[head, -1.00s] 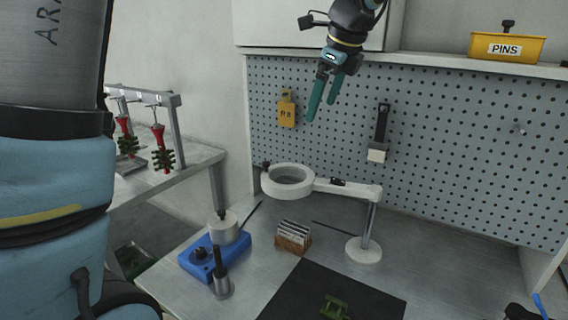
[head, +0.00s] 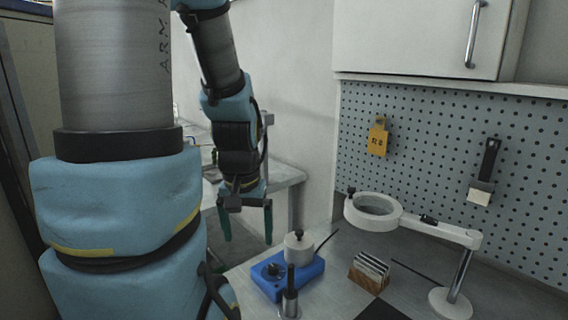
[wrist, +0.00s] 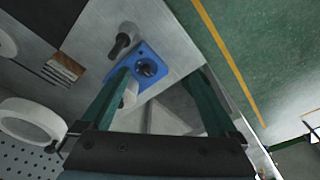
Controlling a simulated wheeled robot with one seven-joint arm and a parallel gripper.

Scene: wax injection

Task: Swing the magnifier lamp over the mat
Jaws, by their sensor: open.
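The magnifier lamp (head: 375,212) is white, with a ring head on a jointed arm and a post on a round base (head: 450,303). Its ring head sits to the left of its post, and it also shows in the wrist view (wrist: 30,117) at the lower left. A corner of the black mat (head: 381,310) shows at the bottom edge of the head view, and part of it shows in the wrist view (wrist: 40,22). My gripper (head: 246,240) is open and empty, pointing down, left of the lamp and apart from it.
A blue device (head: 287,277) with a white pot (head: 299,252) stands between my gripper and the lamp. A dark upright tool (head: 290,292) is in front of it. A wooden rack of cards (head: 369,271) stands nearby. A pegboard (head: 420,150) rises behind.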

